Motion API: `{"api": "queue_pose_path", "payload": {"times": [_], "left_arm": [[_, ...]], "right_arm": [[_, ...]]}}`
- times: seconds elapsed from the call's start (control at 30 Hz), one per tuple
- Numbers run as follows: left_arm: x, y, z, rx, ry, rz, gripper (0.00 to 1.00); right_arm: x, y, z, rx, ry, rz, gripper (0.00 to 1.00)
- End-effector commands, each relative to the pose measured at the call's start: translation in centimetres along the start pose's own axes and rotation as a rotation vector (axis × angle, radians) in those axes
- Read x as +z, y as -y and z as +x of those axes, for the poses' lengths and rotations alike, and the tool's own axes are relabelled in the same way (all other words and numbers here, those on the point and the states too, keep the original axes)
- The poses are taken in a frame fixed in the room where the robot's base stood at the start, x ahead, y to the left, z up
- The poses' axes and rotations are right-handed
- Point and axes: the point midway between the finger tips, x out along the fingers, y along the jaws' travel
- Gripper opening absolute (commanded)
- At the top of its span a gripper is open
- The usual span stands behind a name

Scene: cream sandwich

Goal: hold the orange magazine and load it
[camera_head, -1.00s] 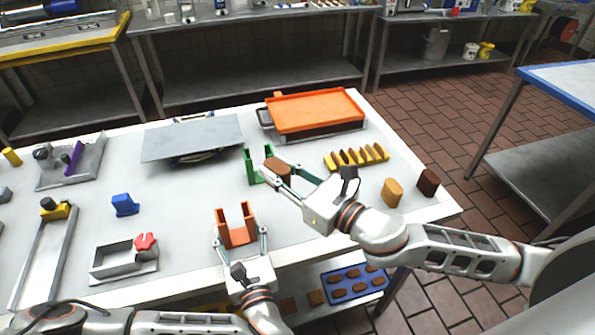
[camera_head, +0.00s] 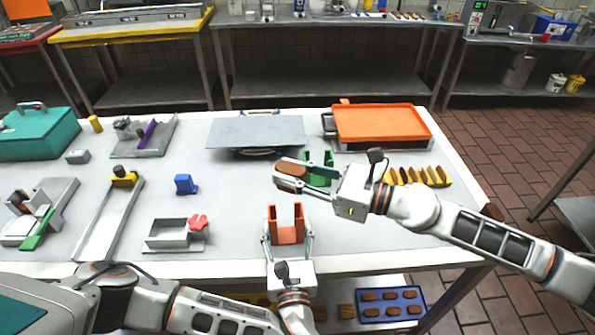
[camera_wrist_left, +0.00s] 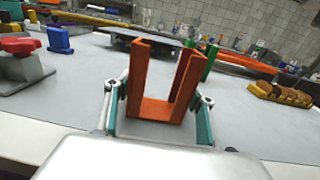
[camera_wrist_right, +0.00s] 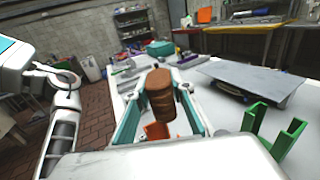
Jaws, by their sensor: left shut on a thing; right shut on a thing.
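The orange magazine (camera_head: 286,228) is a U-shaped holder with two upright walls, near the table's front edge. My left gripper (camera_head: 288,243) is shut on it from the front. It stands upright between the fingers in the left wrist view (camera_wrist_left: 163,105). My right gripper (camera_head: 280,178) is shut on brown biscuits (camera_wrist_right: 160,92), which look like a small stack in the right wrist view. They are held above the table, behind the orange magazine in the head view. Part of the orange magazine shows below the biscuits in the right wrist view (camera_wrist_right: 156,130).
A green U-shaped holder (camera_head: 320,168) stands just right of the right gripper. A row of biscuits in a yellow rack (camera_head: 418,178) lies farther right. An orange tray (camera_head: 382,122) is at the back right. A red-knobbed metal fixture (camera_head: 175,237) stands left of the magazine.

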Motion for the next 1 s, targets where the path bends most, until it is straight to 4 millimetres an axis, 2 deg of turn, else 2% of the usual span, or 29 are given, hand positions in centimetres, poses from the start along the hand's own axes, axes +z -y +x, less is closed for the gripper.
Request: {"api": "queue_pose_path", "payload": {"times": [0.33, 0.6, 1.0], "left_arm": [[0.0, 0.0, 0.0, 0.0, 0.0, 0.0, 0.3], [0.0, 0.0, 0.0, 0.0, 0.0, 0.0, 0.3], [0.0, 0.0, 0.0, 0.0, 0.0, 0.0, 0.3]], "right_arm": [[0.4, -1.1, 1.3, 0.23, 0.007, 0.001, 0.02], [0.8, -1.7, 1.1, 0.428, 0.005, -0.003, 0.02], [0.9, -1.9, 0.6, 0.502, 0.003, -0.003, 0.02]]}}
